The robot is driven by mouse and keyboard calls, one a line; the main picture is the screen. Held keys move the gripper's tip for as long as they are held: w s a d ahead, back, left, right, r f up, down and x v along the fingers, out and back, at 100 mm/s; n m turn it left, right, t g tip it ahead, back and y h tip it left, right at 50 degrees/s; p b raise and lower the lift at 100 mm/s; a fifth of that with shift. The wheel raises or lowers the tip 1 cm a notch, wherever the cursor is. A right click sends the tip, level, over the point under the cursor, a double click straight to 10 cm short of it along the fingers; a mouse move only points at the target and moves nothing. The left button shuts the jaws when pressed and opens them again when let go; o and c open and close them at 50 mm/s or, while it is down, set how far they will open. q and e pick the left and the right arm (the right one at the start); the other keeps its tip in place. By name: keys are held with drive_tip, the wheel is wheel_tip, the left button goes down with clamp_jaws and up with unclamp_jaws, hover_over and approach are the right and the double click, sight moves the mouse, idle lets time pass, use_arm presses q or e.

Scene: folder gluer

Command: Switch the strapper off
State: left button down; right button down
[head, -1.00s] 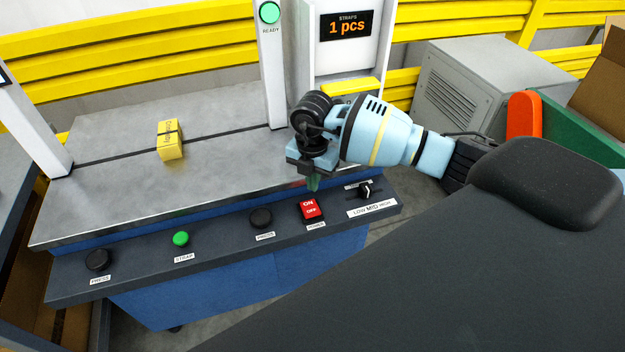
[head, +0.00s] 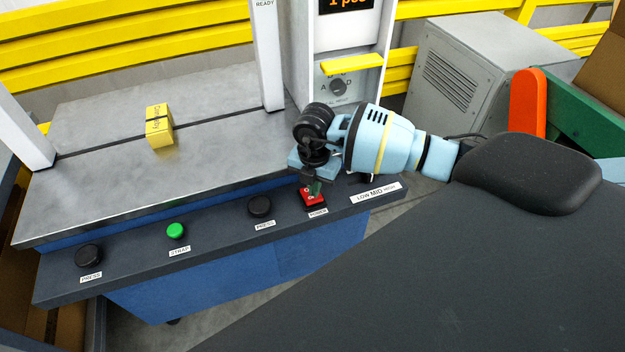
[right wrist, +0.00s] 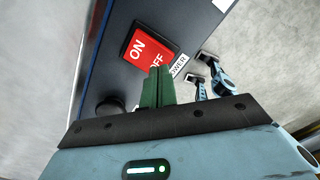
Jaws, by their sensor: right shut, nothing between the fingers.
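The strapper's red power switch (head: 307,198), marked ON and OFF, sits on the dark front panel (head: 215,236). It also shows in the right wrist view (right wrist: 140,45), where its OFF half is partly hidden by my fingers. My right gripper (head: 315,188) is shut and empty, with its green fingertips over the switch. In the right wrist view the fingertips (right wrist: 161,72) are at the OFF half, touching it or very close; I cannot tell which. My left gripper is not in view.
Black press buttons (head: 260,206) and a green strap button (head: 175,231) line the panel. A LOW/MID/HIGH label (head: 376,193) is right of the switch. A yellow strapped pack (head: 159,125) rests on the metal table (head: 100,190). A white column (head: 300,50) stands behind.

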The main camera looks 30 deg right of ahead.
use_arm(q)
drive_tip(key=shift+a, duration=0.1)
use_arm(e)
drive_tip(key=shift+f, duration=0.2)
